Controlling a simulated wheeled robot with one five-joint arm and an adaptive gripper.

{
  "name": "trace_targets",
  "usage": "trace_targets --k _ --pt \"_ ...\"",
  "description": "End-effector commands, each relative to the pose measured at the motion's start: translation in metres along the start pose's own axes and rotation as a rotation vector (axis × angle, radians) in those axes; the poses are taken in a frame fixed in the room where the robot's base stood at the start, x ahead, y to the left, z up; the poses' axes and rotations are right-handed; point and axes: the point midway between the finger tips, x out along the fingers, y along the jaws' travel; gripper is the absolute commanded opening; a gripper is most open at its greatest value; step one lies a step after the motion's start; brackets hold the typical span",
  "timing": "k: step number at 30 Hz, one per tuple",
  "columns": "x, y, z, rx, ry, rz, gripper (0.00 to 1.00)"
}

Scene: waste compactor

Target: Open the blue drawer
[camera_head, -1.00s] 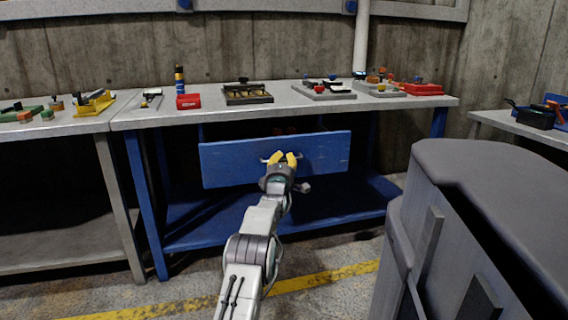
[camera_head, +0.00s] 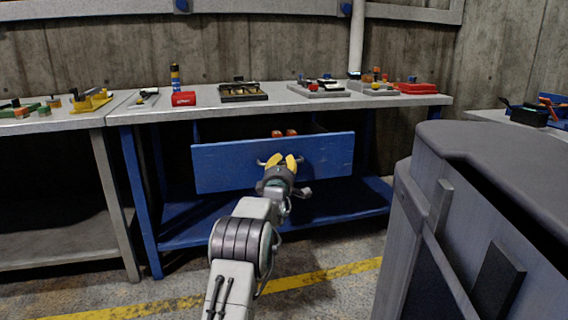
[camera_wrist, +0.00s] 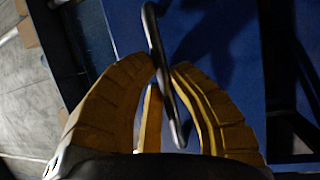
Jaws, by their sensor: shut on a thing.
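The blue drawer (camera_head: 225,168) hangs under the grey tabletop of the blue-legged workbench. Its front stands out from the bench, and orange-red items (camera_head: 285,133) show behind its top edge. My gripper (camera_head: 282,161) is at the middle of the drawer front, with its yellow fingers at the bar handle (camera_head: 262,162). In the wrist view, the dark handle (camera_wrist: 157,45) runs between the yellow fingers (camera_wrist: 163,75), which are closed around it. The blue drawer front (camera_wrist: 215,45) lies behind them. The inside of the drawer is mostly hidden.
A large grey machine (camera_head: 480,150) stands close on the right. The tabletop (camera_head: 300,103) holds several tools and trays. A lower blue shelf (camera_head: 340,215) lies under the drawer. A yellow floor line (camera_head: 330,277) crosses the floor in front.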

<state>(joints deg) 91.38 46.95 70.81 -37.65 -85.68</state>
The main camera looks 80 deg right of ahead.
Motion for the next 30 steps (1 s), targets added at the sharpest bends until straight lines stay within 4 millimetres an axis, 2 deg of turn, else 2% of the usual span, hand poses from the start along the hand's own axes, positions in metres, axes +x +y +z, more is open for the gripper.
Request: trace_targets --k 4,5,14,23,30 --pt "0.000 -0.002 -0.004 0.003 0.005 -0.005 0.00" --pt "0.000 -0.002 -0.004 0.003 0.005 -0.005 0.19" --pt "0.000 -0.001 -0.002 0.001 0.002 -0.002 0.45" --pt "-0.001 0.000 -0.001 0.000 0.001 -0.001 0.45" --pt "-0.012 0.000 -0.001 0.000 0.001 -0.002 0.45"
